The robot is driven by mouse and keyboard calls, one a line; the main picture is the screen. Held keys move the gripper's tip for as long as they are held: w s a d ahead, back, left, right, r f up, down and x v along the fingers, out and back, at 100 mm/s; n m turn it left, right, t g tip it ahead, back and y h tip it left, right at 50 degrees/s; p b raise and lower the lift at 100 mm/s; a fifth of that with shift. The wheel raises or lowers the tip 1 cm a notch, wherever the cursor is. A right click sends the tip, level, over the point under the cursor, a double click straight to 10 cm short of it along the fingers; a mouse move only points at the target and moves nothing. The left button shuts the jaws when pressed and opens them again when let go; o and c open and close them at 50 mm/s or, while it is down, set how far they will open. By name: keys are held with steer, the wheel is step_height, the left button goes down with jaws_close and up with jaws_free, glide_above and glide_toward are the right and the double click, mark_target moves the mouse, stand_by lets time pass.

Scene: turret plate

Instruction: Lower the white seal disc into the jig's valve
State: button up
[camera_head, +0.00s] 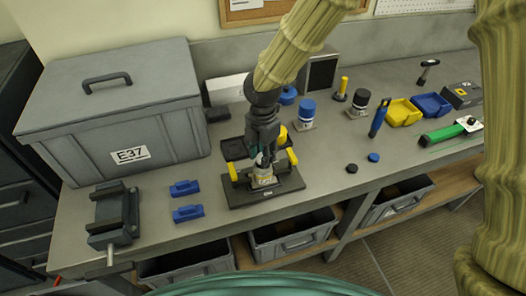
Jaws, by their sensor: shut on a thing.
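The jig (238,199) is a dark base plate near the front edge of the bench. A small pale piece, which looks like the white seal disc (261,161), shows at the fingertips. The fingers hide most of it. I cannot tell from here whether it touches the valve or is level with it.
A large grey case (120,105) marked E37 stands left. A vise (115,217) and two blue blocks (186,188) lie in front of it. A black tray (235,149) is behind the jig. Blue-capped and black-capped containers, yellow and blue bins (404,112) stand right. Bench right of the jig is fairly clear.

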steer(key=shift+f, duration=0.7)
stand_by(1.5)
steer(key=o, duration=0.9)
steer(key=shift+c, duration=0.2)
step_height(320, 180, up, 12)
steer(key=shift+s, duration=0.1)
stand_by(0.5)
